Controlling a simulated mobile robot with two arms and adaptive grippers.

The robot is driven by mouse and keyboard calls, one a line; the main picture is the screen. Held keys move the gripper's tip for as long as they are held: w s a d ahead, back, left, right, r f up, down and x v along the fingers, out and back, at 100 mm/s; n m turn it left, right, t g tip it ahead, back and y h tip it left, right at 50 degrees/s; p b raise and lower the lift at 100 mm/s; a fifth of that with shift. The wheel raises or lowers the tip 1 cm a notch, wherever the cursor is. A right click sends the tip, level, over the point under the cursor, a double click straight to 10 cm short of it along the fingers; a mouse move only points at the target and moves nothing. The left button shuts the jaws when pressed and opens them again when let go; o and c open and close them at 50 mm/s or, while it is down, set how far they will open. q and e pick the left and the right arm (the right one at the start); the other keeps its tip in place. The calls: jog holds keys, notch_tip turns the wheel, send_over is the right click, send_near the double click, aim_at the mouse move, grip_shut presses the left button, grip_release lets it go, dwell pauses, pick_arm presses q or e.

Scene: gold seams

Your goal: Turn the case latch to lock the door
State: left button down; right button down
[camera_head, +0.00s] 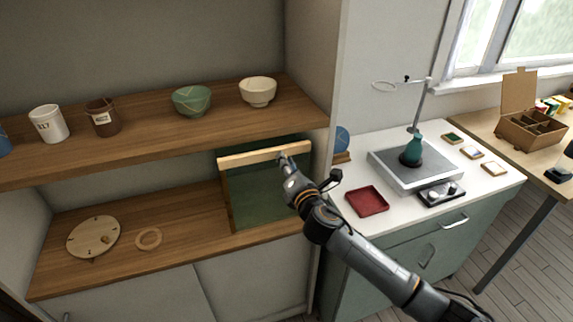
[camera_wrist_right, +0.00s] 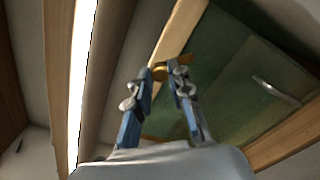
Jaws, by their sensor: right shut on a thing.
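The wood-framed case (camera_head: 224,190) with a dark green panel stands at the right end of the lower shelf. Its pale top rail (camera_head: 250,156) faces me. My right gripper (camera_head: 284,158) reaches up to the right part of this rail. In the right wrist view, my right gripper (camera_wrist_right: 170,70) is shut on the small brass latch (camera_wrist_right: 160,75) at the frame's edge. The fingers cover part of the latch, so its exact angle is hard to tell. The green panel (camera_wrist_right: 225,80) lies to its right. My left gripper is not in view.
The upper shelf (camera_head: 150,125) holds cups and bowls above the case. A white counter (camera_head: 360,170) with a red tray (camera_head: 367,201) stands to the right.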

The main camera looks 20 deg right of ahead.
jog(key=shift+f+m+b, duration=0.1)
jog(key=shift+m+b, duration=0.2)
jog(key=shift+m, duration=3.9)
jog(key=c, duration=1.2)
grip_release()
jog(key=shift+s, duration=0.1)
jog(key=s, duration=1.2)
jog(key=shift+d, duration=0.25)
